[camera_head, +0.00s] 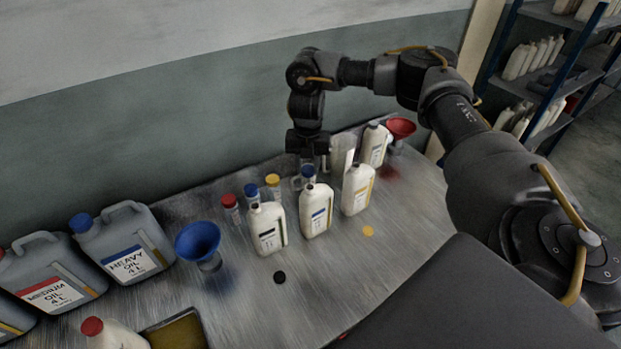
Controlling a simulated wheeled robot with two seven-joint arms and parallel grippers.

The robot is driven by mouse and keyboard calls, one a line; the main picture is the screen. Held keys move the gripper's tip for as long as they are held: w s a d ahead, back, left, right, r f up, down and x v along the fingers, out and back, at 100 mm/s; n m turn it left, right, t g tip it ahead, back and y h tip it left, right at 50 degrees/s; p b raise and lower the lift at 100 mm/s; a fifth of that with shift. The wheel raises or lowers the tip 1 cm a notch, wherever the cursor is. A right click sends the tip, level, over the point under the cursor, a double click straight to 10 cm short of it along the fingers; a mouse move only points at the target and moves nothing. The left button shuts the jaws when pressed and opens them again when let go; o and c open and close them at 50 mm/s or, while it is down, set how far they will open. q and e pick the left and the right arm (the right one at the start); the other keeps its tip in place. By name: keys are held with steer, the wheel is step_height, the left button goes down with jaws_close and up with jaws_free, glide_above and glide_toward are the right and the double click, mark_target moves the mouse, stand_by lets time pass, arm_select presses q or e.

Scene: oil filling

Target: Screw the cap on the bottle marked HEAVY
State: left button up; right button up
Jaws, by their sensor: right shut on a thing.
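Three white bottles stand uncapped-looking on the table, with black (267,229), blue (316,214) and yellow (357,190) label marks; their small print is too small to read. A grey canister (125,246) at left reads HEAVY OIL 4L and wears a blue cap (80,223). My right gripper (308,168) points down just behind and above the blue-marked bottle's neck. It is shut on a small dark blue thing, which looks like a cap and is partly hidden by the fingers. I cannot tell whether it touches the neck. My left gripper is out of view.
A black cap (279,277) and a yellow cap (368,231) lie in front of the bottles. Small jars with red (230,200), blue (251,189) and yellow (273,180) lids stand behind. A blue funnel (198,240) is at left, a red funnel (401,127) at the back right.

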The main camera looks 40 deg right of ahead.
mark_target(309, 176)
steer(key=shift+w+d+f+n, duration=0.1)
steer(key=shift+w+d+n, duration=0.15)
steer(key=shift+d, duration=0.2)
steer(key=shift+s+a+n, duration=0.15)
steer(key=shift+s+n, duration=0.05)
steer(key=shift+n, duration=0.55)
step_height(309, 176, down, 5)
steer(key=b, duration=0.5)
steer(key=shift+f, duration=0.1)
steer(key=shift+f+b, duration=0.35)
steer(key=shift+f, duration=0.6)
stand_by(0.8)
steer(key=o, duration=1)
